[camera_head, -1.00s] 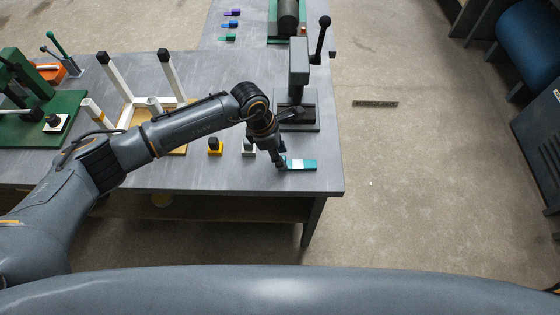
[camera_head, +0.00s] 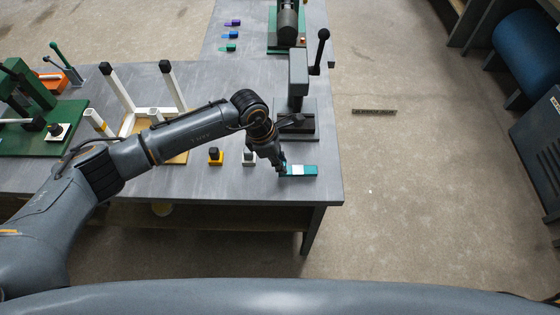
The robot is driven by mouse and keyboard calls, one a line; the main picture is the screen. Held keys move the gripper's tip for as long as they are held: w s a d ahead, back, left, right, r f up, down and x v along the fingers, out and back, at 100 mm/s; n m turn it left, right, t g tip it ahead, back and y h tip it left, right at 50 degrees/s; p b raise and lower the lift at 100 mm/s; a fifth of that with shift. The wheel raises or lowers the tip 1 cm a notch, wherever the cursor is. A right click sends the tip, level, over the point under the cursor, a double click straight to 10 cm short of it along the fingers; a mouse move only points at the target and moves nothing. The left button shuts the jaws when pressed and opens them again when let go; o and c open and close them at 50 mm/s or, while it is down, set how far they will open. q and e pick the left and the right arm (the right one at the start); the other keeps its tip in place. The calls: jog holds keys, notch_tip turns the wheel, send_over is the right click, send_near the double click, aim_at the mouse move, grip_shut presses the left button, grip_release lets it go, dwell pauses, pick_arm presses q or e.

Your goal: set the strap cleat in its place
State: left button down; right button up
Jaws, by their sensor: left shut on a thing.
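My left gripper (camera_head: 281,168) is near the front right corner of the grey table, pointing down. It is shut on the left end of a flat teal piece with a white band (camera_head: 309,170). I take this piece to be the strap cleat, though its shape is too small to be sure. It lies level, at or just above the table top; I cannot tell if it touches. A chair frame with white legs (camera_head: 172,88) stands on a wooden board further left, partly hidden behind my left arm. My right gripper is not in view.
A grey press with a black-knobbed lever (camera_head: 299,80) stands just behind the gripper. Black-topped yellow (camera_head: 215,157) and white (camera_head: 249,158) blocks stand left of it. A green machine (camera_head: 42,115) is at the far left. The front right table top is clear.

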pick_arm(q)
jog(key=shift+r+p, duration=0.65)
jog(key=shift+r, duration=0.8)
